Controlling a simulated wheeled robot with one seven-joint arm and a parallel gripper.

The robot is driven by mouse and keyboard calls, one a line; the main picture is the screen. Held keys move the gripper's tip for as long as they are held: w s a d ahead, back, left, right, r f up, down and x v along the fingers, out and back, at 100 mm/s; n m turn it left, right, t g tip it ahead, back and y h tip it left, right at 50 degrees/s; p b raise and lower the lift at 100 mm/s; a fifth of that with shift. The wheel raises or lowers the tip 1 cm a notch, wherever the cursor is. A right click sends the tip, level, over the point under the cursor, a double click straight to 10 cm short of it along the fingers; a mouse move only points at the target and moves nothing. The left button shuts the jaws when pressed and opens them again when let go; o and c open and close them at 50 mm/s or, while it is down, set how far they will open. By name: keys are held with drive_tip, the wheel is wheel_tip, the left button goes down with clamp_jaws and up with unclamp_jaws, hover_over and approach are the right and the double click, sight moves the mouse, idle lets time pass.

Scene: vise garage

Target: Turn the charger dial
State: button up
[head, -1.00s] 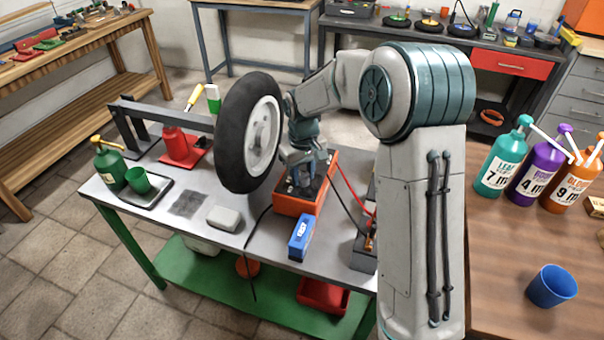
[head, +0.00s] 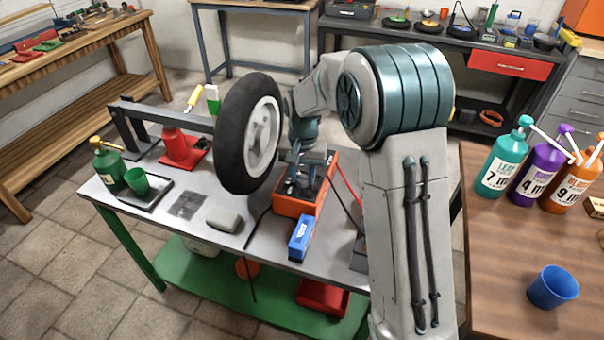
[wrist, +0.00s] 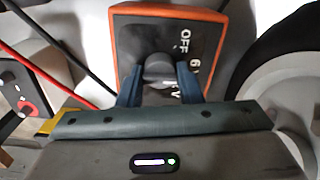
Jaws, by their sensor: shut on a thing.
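The charger (head: 296,206) is an orange box with a dark top on the metal table. Its top also shows in the wrist view (wrist: 133,36), with white lettering including "OFF" and "6". The round dark dial (wrist: 158,68) stands on that top, between the fingers of my gripper (wrist: 159,84). My gripper points down over the charger and is shut on the dial, with one finger on each side. The fingers hide part of the dial and some lettering.
A large wheel (head: 232,140) stands close to the left of my gripper. A blue box (head: 302,238) sits in front of the charger. Red and black cables run beside it. A grey block (head: 223,220), a green cup (head: 137,181) and a red stand (head: 181,148) are further left.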

drive_tip(key=shift+r, duration=0.1)
idle(0.4)
drive_tip(key=o, duration=1)
drive_tip(key=shift+c, duration=0.2)
wheel_tip(320, 180, up, 14)
drive_tip(key=p, duration=0.1)
